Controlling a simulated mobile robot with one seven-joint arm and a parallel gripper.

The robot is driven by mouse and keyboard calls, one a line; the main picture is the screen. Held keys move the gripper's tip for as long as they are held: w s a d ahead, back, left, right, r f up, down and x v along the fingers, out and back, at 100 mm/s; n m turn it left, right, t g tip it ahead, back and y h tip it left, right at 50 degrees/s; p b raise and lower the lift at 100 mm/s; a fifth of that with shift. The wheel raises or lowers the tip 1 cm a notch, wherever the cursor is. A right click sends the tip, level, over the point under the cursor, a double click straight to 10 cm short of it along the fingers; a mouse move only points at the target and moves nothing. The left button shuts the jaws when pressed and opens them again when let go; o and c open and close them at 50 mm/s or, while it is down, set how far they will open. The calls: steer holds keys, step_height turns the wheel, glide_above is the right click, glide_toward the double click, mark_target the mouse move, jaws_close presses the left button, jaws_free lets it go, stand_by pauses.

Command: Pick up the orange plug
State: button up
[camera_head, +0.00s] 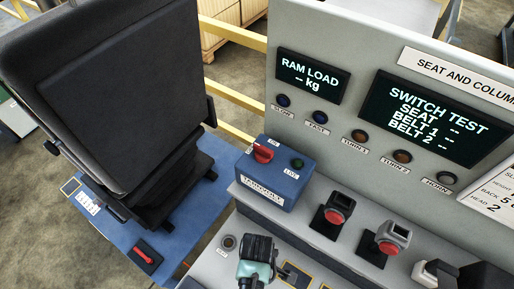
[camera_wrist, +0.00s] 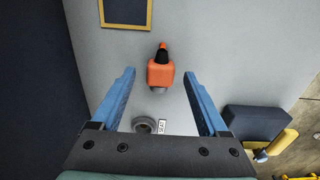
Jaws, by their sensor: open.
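The orange plug (camera_wrist: 160,74) shows in the wrist view on the pale grey trolley top, with a black part at its upper end and a grey part at its lower end. My gripper (camera_wrist: 159,72) is open, with one blue finger on each side of the plug in the picture and a clear gap to both. I cannot tell how high the fingers are above the plug. A round grey socket (camera_wrist: 144,125) with a small label lies below the plug in the picture, near the gripper's palm. In the head view I cannot make out the plug; my teal and black wrist is at the bottom.
A blue box with a red knob (camera_head: 287,173) stands behind my wrist in the head view. Two buckles with red buttons (camera_head: 335,215) (camera_head: 390,243) stand to the right. A tall panel with screens (camera_head: 314,76) rises behind. A black seat (camera_head: 125,95) is at left.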

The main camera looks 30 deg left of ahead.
jaws_close()
steer(key=shift+r, duration=0.1)
stand_by(0.4)
step_height(320, 180, up, 10)
stand_by(0.6)
